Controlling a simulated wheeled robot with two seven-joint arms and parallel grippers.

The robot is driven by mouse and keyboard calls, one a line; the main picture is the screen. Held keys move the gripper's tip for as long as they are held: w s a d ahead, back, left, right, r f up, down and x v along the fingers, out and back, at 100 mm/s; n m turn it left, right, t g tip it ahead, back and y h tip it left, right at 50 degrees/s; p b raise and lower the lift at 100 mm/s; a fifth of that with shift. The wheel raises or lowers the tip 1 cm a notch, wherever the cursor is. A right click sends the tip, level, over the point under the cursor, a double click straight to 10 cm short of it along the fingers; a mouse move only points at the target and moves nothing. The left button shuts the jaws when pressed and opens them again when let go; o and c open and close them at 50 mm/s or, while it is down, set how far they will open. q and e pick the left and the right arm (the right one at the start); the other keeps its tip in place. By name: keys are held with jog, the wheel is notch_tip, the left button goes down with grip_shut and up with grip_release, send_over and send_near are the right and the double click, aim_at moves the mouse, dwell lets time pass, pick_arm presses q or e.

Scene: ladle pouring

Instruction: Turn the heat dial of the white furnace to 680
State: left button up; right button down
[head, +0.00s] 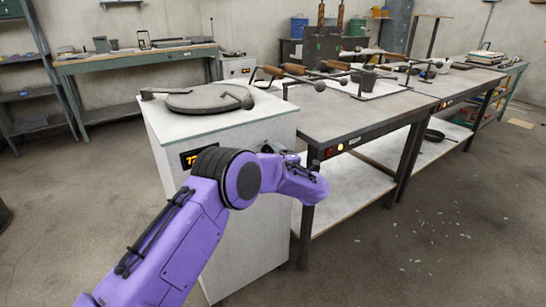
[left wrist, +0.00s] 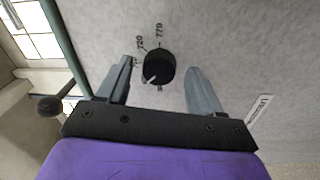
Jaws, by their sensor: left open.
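The white furnace (head: 225,125) stands left of the workbench, with a round dark lid on top. Its small display (head: 190,159) shows a yellow figure starting with 7; the rest is hidden by my arm. In the left wrist view the black heat dial (left wrist: 158,67) sits on the pale furnace face, with a white pointer mark towards its lower left. Marks 720 and 770 are readable above it; others are partly hidden. My left gripper (left wrist: 160,66) is open, one finger on each side of the dial, with visible gaps. In the head view the dial is hidden. My right gripper is out of view.
The metal workbench (head: 350,115) stands close to the furnace's right side, carrying ladles with wooden handles and other tools. A green bench (head: 135,62) is behind at left. The floor at right is open, with scattered pale bits.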

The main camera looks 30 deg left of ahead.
pick_arm(q)
jog(key=v, duration=1)
jog(key=shift+d, duration=0.2)
jog(key=shift+s, duration=0.15)
